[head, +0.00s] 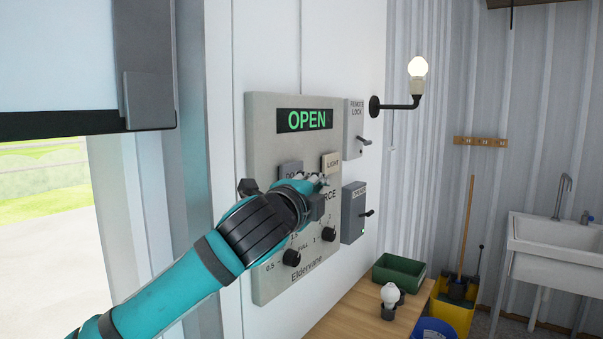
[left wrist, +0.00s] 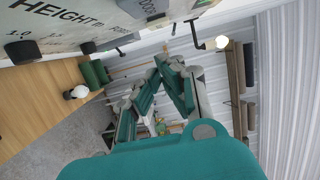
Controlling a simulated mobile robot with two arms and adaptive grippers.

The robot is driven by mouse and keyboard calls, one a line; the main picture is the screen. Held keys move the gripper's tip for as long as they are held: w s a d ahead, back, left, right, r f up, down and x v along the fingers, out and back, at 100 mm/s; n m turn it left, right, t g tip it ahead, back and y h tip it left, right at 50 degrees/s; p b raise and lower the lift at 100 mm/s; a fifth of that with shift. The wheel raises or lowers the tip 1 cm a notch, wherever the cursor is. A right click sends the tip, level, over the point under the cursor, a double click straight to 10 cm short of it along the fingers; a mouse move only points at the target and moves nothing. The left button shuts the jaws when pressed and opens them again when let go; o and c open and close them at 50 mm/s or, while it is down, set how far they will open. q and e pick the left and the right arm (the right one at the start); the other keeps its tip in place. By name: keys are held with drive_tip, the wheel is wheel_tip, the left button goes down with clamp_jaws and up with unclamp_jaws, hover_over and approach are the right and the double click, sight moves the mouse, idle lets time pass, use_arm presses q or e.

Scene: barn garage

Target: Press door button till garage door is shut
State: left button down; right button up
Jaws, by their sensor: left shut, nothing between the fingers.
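The control panel (head: 265,130) is a light grey plate on the white wall, with a green display (head: 307,120) reading OPEN. The door button (head: 290,168) is a grey key below the display, its lettering partly covered by my gripper. My left gripper (head: 321,184) is shut and empty in front of the panel, just below and between the door button and the light button (head: 330,162). I cannot tell whether its fingertips touch the panel. The garage door (head: 60,60) shows at upper left, its lower edge raised with daylight below. My right gripper is not visible.
Dark knobs (head: 328,234) sit low on the panel. A remote lock box (head: 354,130), a dark switch box (head: 352,212) and a lamp (head: 417,75) are right of it. A wooden bench (head: 360,316) with a green bin (head: 399,271) stands below.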

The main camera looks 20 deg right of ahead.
sight(292, 175)
use_arm(q)
drive_tip(key=w, duration=0.1)
drive_tip(key=w+p, duration=0.1)
drive_tip(key=w, duration=0.1)
drive_tip(key=w+p, duration=0.1)
drive_tip(key=w, duration=0.1)
drive_tip(key=shift+w+a, duration=0.1)
drive_tip(key=shift+a, duration=0.3)
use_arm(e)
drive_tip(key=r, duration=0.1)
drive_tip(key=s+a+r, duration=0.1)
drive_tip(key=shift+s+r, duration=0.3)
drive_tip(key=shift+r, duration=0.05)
